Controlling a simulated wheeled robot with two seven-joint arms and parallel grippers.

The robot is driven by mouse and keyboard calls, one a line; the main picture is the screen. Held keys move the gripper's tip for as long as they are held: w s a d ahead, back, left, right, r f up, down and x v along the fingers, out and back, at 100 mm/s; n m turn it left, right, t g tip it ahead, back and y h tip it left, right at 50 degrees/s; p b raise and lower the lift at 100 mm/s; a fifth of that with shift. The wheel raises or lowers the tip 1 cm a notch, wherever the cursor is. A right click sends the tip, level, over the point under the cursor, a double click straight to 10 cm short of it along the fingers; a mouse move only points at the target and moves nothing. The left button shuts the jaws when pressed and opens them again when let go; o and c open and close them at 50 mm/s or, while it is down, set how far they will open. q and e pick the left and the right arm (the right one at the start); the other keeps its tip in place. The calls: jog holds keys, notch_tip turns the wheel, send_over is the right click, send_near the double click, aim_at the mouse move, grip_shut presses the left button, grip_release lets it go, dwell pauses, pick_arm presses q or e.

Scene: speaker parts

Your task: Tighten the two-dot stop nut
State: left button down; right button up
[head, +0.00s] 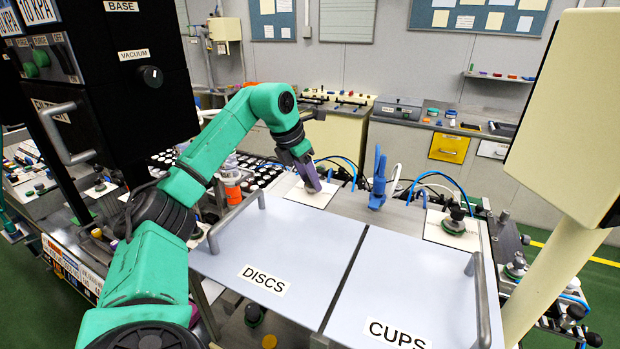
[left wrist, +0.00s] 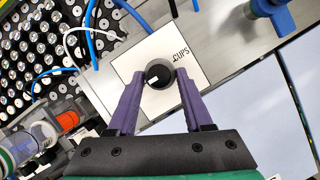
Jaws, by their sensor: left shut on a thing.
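My left gripper (head: 316,188) reaches down to a white square plate (head: 300,193) behind the lid marked DISCS. In the left wrist view its purple fingers (left wrist: 160,77) are shut on a dark round nut (left wrist: 159,64), one finger on each side. The nut sits on the white plate (left wrist: 148,46), which carries the word CUPS there. A small pale mark shows on the nut, but I cannot make out dots. In the head view the fingers hide the nut. A black knob on a green base (head: 455,220) stands on another white plate at the right. My right gripper is not in view.
Two flat lids, DISCS (head: 290,245) and CUPS (head: 410,280), have raised bar handles. A blue upright part (head: 378,180) and several hoses stand just right of my gripper. A black cabinet (head: 110,70) is at the left; a cream post (head: 550,265) is at the right.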

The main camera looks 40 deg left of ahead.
pick_arm(q)
jog(key=m, duration=0.2)
jog(key=m+h, duration=0.1)
jog(key=m, duration=0.1)
jog(key=m+g+h, duration=0.1)
jog(key=m, duration=0.1)
jog(key=shift+w+a+r, duration=0.1)
jog(key=shift+w+a, duration=0.1)
jog(key=shift+a, duration=0.05)
jog(key=m, duration=0.2)
jog(key=m+g+h, duration=0.1)
jog(key=m, duration=0.1)
jog(key=m+g, duration=0.1)
jog(key=m, duration=0.1)
jog(key=shift+w+a+h, duration=0.15)
jog(key=shift+w+h, duration=0.1)
jog(key=shift+h, duration=0.05)
jog(key=shift+m, duration=0.3)
jog(key=shift+c, duration=1.5)
grip_release()
jog(key=shift+s, duration=0.1)
